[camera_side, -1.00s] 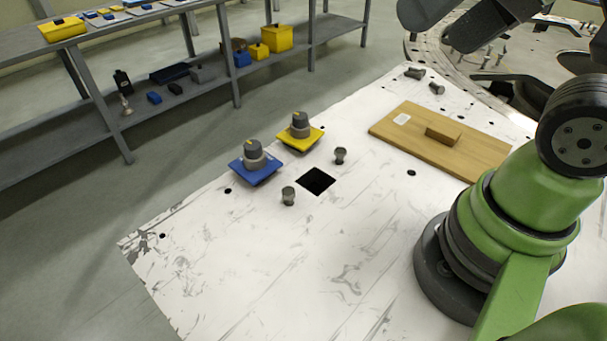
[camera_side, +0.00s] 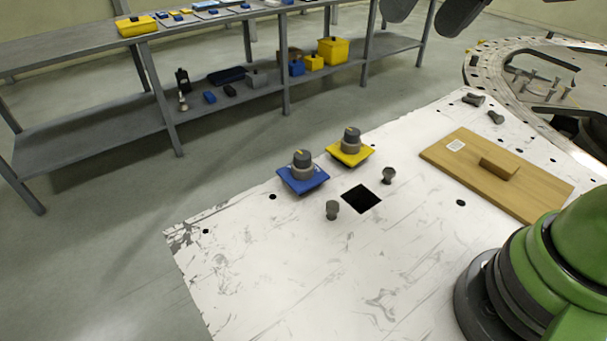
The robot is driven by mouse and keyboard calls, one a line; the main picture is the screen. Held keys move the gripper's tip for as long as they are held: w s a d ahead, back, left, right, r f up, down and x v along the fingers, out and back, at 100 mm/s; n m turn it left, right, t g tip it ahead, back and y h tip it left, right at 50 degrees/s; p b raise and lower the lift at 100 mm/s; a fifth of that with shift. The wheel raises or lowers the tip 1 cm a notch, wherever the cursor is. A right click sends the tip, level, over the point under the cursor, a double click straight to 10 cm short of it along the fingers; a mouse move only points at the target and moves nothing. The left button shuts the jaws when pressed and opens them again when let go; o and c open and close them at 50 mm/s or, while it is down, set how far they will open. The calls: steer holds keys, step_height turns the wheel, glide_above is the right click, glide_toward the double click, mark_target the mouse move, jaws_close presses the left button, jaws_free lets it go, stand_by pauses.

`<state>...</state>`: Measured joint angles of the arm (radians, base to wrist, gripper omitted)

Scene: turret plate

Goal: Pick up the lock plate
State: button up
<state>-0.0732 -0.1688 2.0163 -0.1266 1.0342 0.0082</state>
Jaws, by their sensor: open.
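Two square plates with grey knobs lie on the white tabletop (camera_side: 290,265): a blue plate (camera_side: 314,184) and a yellow plate (camera_side: 364,158) to its right. I cannot tell which one is the lock plate. A square dark hole (camera_side: 361,199) lies in front of them, with a small grey peg (camera_side: 332,210) at its left and another grey peg (camera_side: 389,176) at its upper right. My gripper (camera_side: 430,14) shows only as two dark finger parts cut off by the top edge. They are apart, with nothing seen between them, and well away from both plates.
A wooden board (camera_side: 540,198) with a block handle (camera_side: 500,167) lies at the right of the table. Two grey cylinders (camera_side: 484,107) lie behind it. A grey shelf (camera_side: 225,110) with yellow and blue boxes stands behind. The table's front left is clear.

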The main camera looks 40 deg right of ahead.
steer(key=w+a+f+g, duration=0.1)
steer(key=w+f, duration=0.2)
steer(key=w, duration=0.3)
steer(key=n+g+h, duration=0.1)
steer(key=g+h, duration=0.1)
steer(key=g, duration=0.1)
glide_toward(302, 155)
steer(key=shift+g, duration=0.3)
steer(key=f, duration=0.3)
steer(key=w+f, duration=0.1)
steer(key=f, duration=0.1)
steer(key=shift+f, duration=0.35)
steer(key=f, duration=0.5)
steer(key=shift+s+d+f, duration=0.15)
steer(key=shift+s+f, duration=0.15)
steer(key=shift+f, duration=0.1)
steer(key=c, duration=1.2)
steer(key=shift+r, duration=0.15)
